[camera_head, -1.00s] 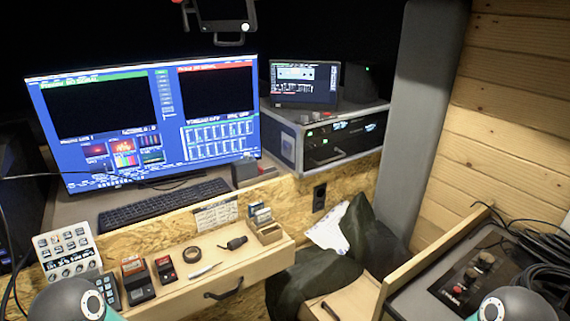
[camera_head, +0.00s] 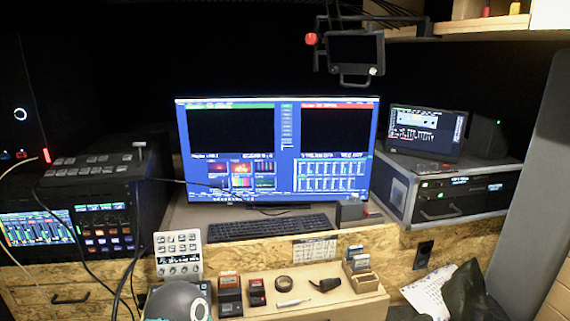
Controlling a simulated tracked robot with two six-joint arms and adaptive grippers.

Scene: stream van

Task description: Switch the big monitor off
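The big monitor (camera_head: 277,152) stands on the desk in the middle of the view. Its screen is lit, with a blue layout, two black panes on top and small coloured tiles below. A black keyboard (camera_head: 270,227) lies in front of it. No power button can be made out on its frame. Neither of my grippers is in view.
A black mixer console (camera_head: 95,190) stands at the left. A small lit monitor (camera_head: 426,133) sits on a rack case (camera_head: 450,190) at the right. A dark device (camera_head: 355,55) hangs above. The open drawer (camera_head: 350,303) in front holds small items, including a tape roll (camera_head: 284,283).

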